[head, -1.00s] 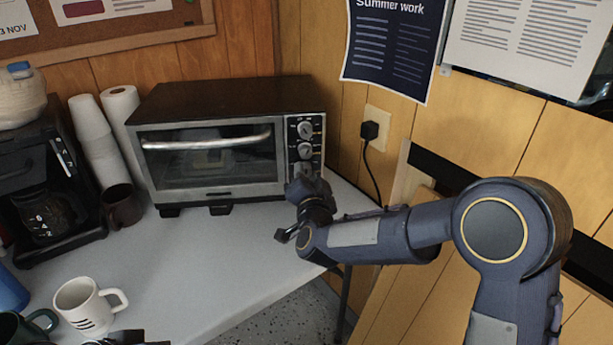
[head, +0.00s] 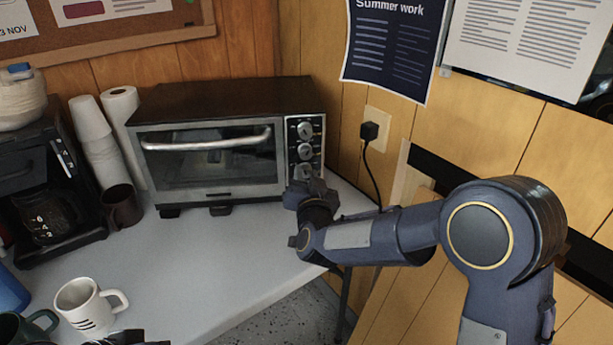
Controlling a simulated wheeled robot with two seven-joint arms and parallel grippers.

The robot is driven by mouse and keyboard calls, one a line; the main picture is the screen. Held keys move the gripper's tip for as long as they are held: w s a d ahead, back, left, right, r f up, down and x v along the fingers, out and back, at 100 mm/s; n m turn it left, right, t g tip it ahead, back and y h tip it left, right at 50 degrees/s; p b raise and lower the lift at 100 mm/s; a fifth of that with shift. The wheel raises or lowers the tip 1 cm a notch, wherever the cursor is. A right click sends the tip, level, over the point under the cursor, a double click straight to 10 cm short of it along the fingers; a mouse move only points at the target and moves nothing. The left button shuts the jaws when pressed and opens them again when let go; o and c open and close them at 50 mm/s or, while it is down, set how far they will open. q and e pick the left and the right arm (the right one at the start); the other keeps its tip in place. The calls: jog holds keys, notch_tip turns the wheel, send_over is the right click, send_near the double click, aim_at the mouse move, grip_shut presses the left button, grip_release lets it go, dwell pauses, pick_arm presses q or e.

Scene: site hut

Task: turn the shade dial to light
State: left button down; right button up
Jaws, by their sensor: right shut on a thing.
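The toaster oven (head: 225,96) stands on the table with a column of dials at its right side. The top dial (head: 305,130) and middle dial (head: 305,151) show clearly. The lowest dial (head: 303,171) is partly hidden by my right gripper (head: 304,184). Its labels are too small to read, so I cannot tell its setting. My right gripper is at the lowest dial and shut on it, its fingers mostly hidden by its own wrist. A dark tip of what looks like my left gripper (head: 128,338) shows at the bottom edge, mostly out of frame.
A white mug (head: 78,305) and a dark green mug (head: 28,328) stand at the front left. A coffee maker (head: 40,170), stacked cups (head: 95,140) and a brown mug (head: 122,206) are left of the oven. The middle of the grey table (head: 200,260) is clear.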

jog(key=n+p, duration=0.1)
jog(key=n, duration=0.3)
jog(key=shift+n+p, duration=0.3)
jog(key=shift+n, duration=1.3)
jog(key=shift+f, duration=0.1)
jog(key=o, duration=1)
jog(key=s, duration=0.5)
jog(key=s+d, duration=0.1)
jog(key=s, duration=0.1)
jog(key=shift+s, duration=0.4)
